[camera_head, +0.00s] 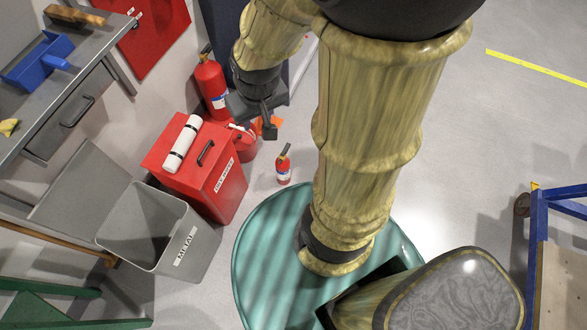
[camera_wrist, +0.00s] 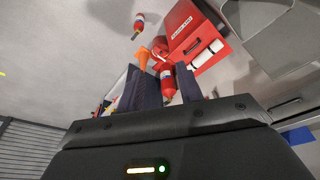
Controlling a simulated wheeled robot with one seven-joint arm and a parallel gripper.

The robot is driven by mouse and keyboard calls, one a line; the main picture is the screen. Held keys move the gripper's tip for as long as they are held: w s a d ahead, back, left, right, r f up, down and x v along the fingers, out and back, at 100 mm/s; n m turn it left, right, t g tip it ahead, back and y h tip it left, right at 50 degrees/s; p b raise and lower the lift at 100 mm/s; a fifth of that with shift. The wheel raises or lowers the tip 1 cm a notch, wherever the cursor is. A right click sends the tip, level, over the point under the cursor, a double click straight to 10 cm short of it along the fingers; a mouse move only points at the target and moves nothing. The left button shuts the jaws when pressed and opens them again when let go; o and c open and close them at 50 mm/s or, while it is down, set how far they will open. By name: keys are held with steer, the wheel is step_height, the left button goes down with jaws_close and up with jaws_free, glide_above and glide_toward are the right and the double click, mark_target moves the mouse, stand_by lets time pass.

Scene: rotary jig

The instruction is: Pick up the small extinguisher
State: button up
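The small extinguisher (camera_head: 283,170) is red with a dark top and a pale label. It stands on the grey floor, right of the red box, and also shows near the top of the wrist view (camera_wrist: 139,22). My gripper (camera_head: 266,118) is above and to the left of it in the head view, apart from it. In the wrist view my gripper (camera_wrist: 166,80) has its two dark fingers spread. A larger red extinguisher (camera_wrist: 168,88) shows between them, apparently beyond the fingers; it stands by the wall in the head view (camera_head: 211,84).
A red lidded box (camera_head: 222,190) with a white roll on top (camera_head: 183,143) and a grey METAL bin (camera_head: 190,249) stand left. A red bucket (camera_head: 243,146) and an orange item (camera_head: 269,126) are near my gripper.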

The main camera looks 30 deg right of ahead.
steer(key=shift+d, duration=0.25)
steer(key=shift+o, duration=0.4)
